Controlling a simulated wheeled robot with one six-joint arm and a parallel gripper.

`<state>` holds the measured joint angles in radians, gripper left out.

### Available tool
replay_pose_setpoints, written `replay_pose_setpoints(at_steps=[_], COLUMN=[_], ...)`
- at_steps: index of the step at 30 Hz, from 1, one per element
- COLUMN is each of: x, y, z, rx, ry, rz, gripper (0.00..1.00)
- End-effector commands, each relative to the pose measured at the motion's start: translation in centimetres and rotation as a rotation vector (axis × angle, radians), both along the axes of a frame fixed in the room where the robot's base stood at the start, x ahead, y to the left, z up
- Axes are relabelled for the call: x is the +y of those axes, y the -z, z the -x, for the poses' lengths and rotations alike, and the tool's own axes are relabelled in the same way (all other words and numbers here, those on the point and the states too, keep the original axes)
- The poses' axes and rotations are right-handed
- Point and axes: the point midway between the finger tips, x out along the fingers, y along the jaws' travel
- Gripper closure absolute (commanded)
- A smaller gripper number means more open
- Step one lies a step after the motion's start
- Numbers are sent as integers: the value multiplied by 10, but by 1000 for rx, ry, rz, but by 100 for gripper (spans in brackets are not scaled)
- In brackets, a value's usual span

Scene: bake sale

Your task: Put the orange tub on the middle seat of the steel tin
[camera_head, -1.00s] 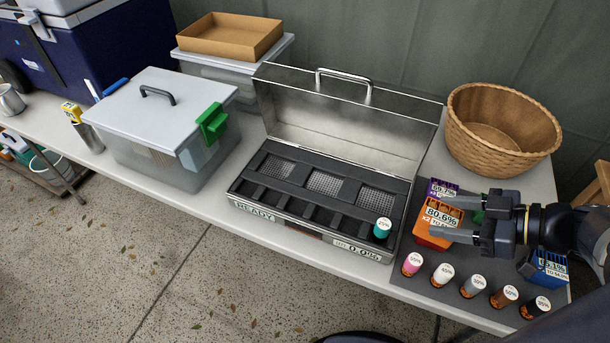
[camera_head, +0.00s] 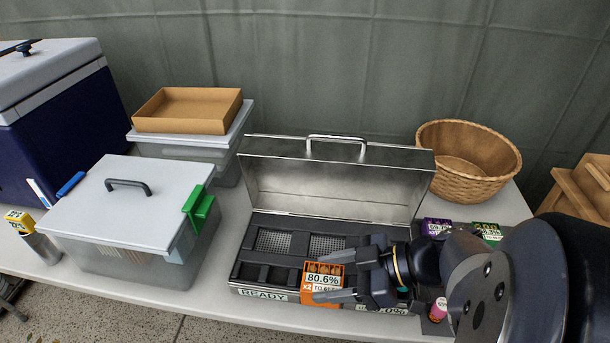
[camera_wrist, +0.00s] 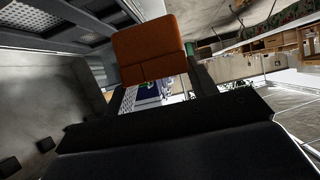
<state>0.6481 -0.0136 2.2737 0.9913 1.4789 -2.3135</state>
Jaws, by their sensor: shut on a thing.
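The orange tub (camera_head: 322,274), marked 80.6%, is held above the front part of the open steel tin (camera_head: 262,293). My gripper (camera_head: 336,279) is shut on the tub, with one finger on each side. The tin's black insert has a back row of mesh-floored seats. The middle seat (camera_head: 325,245) shows empty just behind the tub, and the left seat (camera_head: 272,241) is also empty. The right seat is hidden behind my gripper. In the wrist view the orange tub (camera_wrist: 150,48) hangs between the fingers, with mesh seats (camera_wrist: 82,37) at upper left.
The tin's raised lid (camera_head: 335,180) stands behind the seats. A wicker basket (camera_head: 465,172) is at back right; purple (camera_head: 437,226) and green (camera_head: 487,231) tubs stand before it. A pink jar (camera_head: 438,309) is near my arm. A lidded grey box (camera_head: 130,205) stands left.

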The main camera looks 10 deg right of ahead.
Motion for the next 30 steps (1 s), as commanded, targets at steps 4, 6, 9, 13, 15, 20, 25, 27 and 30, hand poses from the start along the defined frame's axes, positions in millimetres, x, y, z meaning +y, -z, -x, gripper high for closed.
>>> replay_pose_setpoints(at_steps=[4,6,9,13,15,20,25,27,30], x=[-10,-15,-22,-31,-36,-46,-45,-45,-45], y=[1,0,0,0,0,0,27,30,36], z=[-32,-47,-69,-97,-112,-142,-140,-140,-140], rx=[1,1,1,0,1,0,3,1,1], ry=[-4,-3,-3,-1,-2,-1,1,0,0], rz=[-2,0,0,0,0,0,-1,-1,-1], gripper=[69,69,69,69,69,69,69,69,69])
